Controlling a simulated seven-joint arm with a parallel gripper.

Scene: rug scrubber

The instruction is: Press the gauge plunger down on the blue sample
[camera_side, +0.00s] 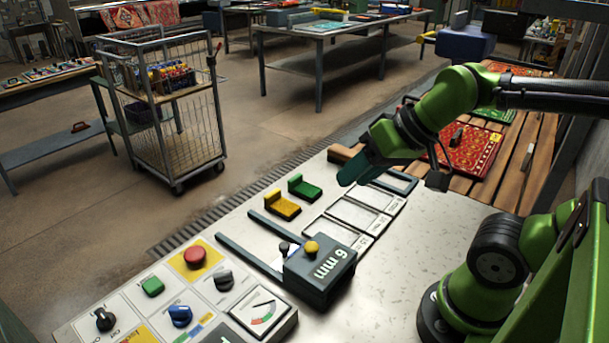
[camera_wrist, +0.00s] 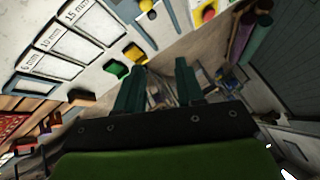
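The gauge (camera_side: 318,278) is a dark grey block marked "6 mm", with a yellow knob (camera_side: 312,247) on top and a small black knob (camera_side: 284,247) beside it. I cannot tell which knob is the plunger. Two grey rails run from it toward the upper left. No blue sample can be made out. A yellow sample (camera_side: 283,205) and a green sample (camera_side: 304,187) lie on the bench; they also show in the wrist view, yellow (camera_wrist: 135,52) and green (camera_wrist: 117,69). My gripper (camera_wrist: 160,75) is open and empty, above the bench's far side, away from the gauge.
Outlined slots (camera_side: 352,215) labelled in mm lie right of the samples. A control panel (camera_side: 170,290) with a red button, green and blue knobs and a dial stands front left. A brown block (camera_side: 345,154) lies at the bench's far edge. A slatted table (camera_side: 505,185) holds rugs.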

